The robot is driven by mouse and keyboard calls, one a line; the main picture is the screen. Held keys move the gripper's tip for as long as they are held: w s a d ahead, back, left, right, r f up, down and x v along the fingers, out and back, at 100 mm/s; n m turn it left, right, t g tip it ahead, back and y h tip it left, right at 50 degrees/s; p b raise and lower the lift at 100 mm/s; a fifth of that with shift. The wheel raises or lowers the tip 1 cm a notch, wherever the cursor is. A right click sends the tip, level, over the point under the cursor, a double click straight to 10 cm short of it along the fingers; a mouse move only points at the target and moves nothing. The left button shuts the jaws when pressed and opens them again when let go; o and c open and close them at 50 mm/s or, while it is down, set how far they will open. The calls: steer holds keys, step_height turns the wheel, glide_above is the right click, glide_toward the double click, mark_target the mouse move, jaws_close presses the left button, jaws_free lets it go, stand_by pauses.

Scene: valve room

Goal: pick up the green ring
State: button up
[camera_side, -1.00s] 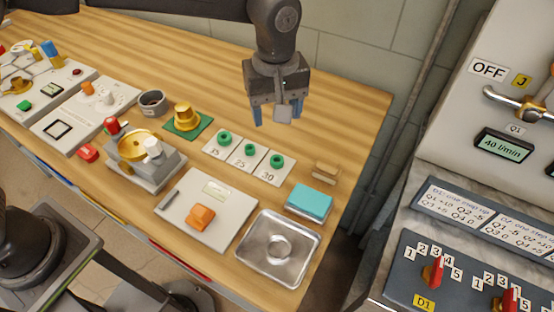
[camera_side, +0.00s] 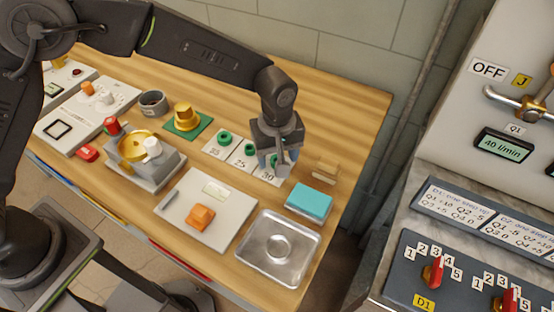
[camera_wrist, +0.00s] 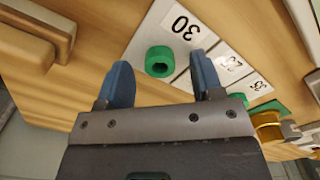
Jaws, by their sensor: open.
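Several green rings sit on white cards marked 35, 25 and 30. The ring on the 35 card (camera_side: 224,139) and the ring on the 25 card (camera_side: 249,150) show in the side view. The ring on the 30 card shows in the wrist view (camera_wrist: 160,61), between and beyond my fingertips; in the side view my gripper largely hides it. My gripper (camera_side: 276,168) is low over the 30 card. In the wrist view its blue fingers (camera_wrist: 162,80) are apart with nothing held between them.
A cyan-topped block (camera_side: 309,203) and a wooden block (camera_side: 325,174) stand right of the cards. A metal tray (camera_side: 250,256) is at the front. A white board with an orange object (camera_side: 200,217) and a gold knob (camera_side: 187,117) are nearby.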

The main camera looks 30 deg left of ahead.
steer(key=shift+f, duration=0.3)
steer(key=shift+c, duration=0.3)
steer(key=c, duration=0.9)
steer(key=shift+r, duration=0.15)
